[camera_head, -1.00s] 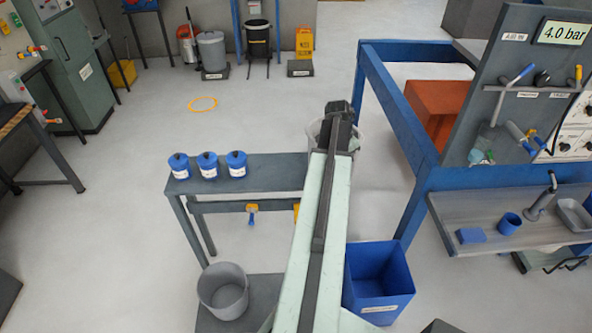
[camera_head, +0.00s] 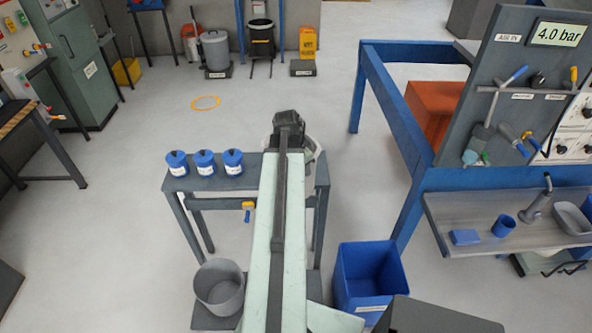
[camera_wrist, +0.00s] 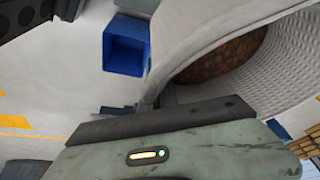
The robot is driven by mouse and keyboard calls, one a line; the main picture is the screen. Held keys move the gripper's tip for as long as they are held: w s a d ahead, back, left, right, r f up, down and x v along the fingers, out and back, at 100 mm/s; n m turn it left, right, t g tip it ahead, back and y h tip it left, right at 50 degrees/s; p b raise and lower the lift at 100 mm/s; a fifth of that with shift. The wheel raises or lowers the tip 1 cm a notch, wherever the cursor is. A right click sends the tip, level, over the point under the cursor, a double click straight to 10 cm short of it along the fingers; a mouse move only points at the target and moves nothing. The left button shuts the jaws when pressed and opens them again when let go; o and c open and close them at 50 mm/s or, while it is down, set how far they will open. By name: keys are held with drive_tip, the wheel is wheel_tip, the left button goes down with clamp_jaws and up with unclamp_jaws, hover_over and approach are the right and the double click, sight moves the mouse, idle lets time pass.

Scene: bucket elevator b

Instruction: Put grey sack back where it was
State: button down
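The grey sack (camera_wrist: 215,35) is a pale, woven-textured, open-topped sack with brown contents inside. It fills the upper right of the wrist view. My gripper (camera_wrist: 150,104) has its dark fingers on either side of the sack's rim and pinches it. In the head view my gripper (camera_head: 288,120) is at the far end of my outstretched arm, near the back edge of the grey bench (camera_head: 235,185). Only a pale edge of the sack (camera_head: 312,146) shows behind it there; the arm hides the rest.
Three blue canisters (camera_head: 204,162) stand on the bench's left part. A grey bucket (camera_head: 219,287) sits lower, in front. A blue bin (camera_head: 369,282) stands on the floor to the right. A blue frame (camera_head: 400,130) with a panel bounds the right side. Open floor lies beyond the bench.

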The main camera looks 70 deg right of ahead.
drive_tip(key=w+d+f+b, duration=0.2)
drive_tip(key=d, duration=0.5)
drive_tip(key=w+d+f+b, duration=0.2)
drive_tip(key=d+f+b, duration=0.1)
drive_tip(key=d, duration=0.4)
drive_tip(key=shift+w+d, duration=0.25)
drive_tip(key=shift+d, duration=0.05)
drive_tip(key=c, duration=1.6)
unclamp_jaws()
drive_tip(key=shift+a, duration=0.1)
drive_tip(key=p+v, duration=1.1)
drive_tip(key=v, duration=0.1)
drive_tip(key=shift+s+r+p, duration=0.1)
drive_tip(key=shift+r+p, duration=0.05)
drive_tip(key=shift+p, duration=0.2)
